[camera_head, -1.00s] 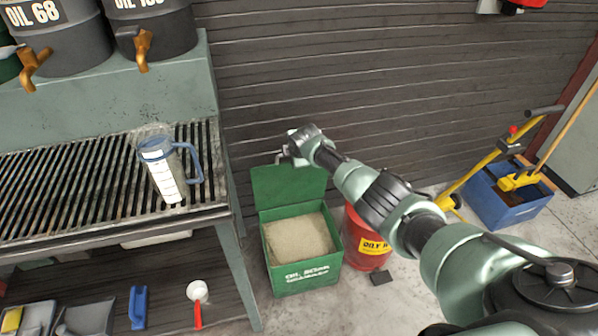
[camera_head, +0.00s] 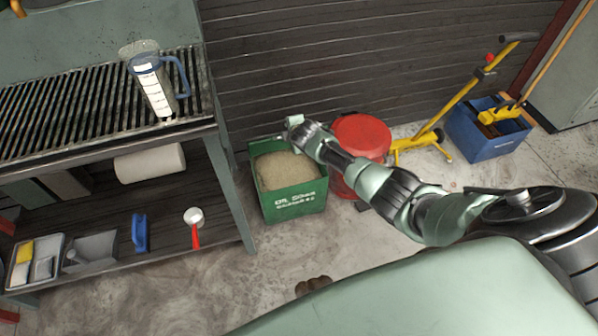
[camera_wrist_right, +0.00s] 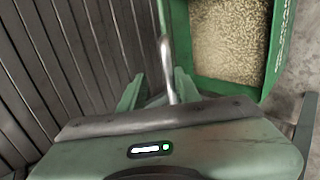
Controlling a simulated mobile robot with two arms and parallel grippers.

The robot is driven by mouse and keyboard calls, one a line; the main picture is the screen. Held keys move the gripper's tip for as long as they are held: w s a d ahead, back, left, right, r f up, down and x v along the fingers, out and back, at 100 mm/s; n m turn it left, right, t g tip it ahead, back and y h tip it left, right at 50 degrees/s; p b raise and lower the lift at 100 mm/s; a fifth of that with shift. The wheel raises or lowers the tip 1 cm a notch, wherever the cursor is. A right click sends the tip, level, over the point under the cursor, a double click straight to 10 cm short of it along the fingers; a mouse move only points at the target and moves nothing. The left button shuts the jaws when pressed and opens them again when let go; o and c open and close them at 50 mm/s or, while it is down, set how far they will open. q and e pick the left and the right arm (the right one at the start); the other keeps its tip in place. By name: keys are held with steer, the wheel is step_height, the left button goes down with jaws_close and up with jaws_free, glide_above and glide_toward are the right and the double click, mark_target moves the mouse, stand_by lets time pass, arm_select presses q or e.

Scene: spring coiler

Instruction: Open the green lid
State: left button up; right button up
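The green box (camera_head: 295,201) stands open on the floor, filled with beige granules (camera_head: 285,171). Its green lid is swung up at the back and is barely visible in the head view now, seen nearly edge-on. My right gripper (camera_head: 293,122) is at the box's back edge, beside the wall. In the right wrist view the gripper's fingers (camera_wrist_right: 158,90) are apart, with a pale metal bar (camera_wrist_right: 168,68) between them, nearer the right finger. The open box (camera_wrist_right: 270,70) is at upper right there. My left gripper is out of view.
A red bin (camera_head: 362,137) stands right of the box, under my arm. A workbench (camera_head: 228,185) with a measuring jug (camera_head: 155,85) on its grate is at left. A yellow trolley (camera_head: 460,105) and blue crate (camera_head: 488,135) are at right.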

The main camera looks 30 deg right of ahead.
steer(key=s+a+f+t+b, duration=0.1)
steer(key=s+a+f+b, duration=0.1)
steer(key=s+f+b, duration=0.5)
step_height(320, 180, down, 4)
steer(key=b, duration=0.2)
steer(key=shift+s+b, duration=0.25)
steer(key=shift+b, duration=0.1)
steer(key=shift+r, duration=0.1)
steer(key=p+v, duration=0.8)
steer(key=v, duration=0.1)
steer(key=shift+s+f+t, duration=0.2)
steer(key=shift+f+t, duration=0.05)
steer(key=shift+t, duration=0.05)
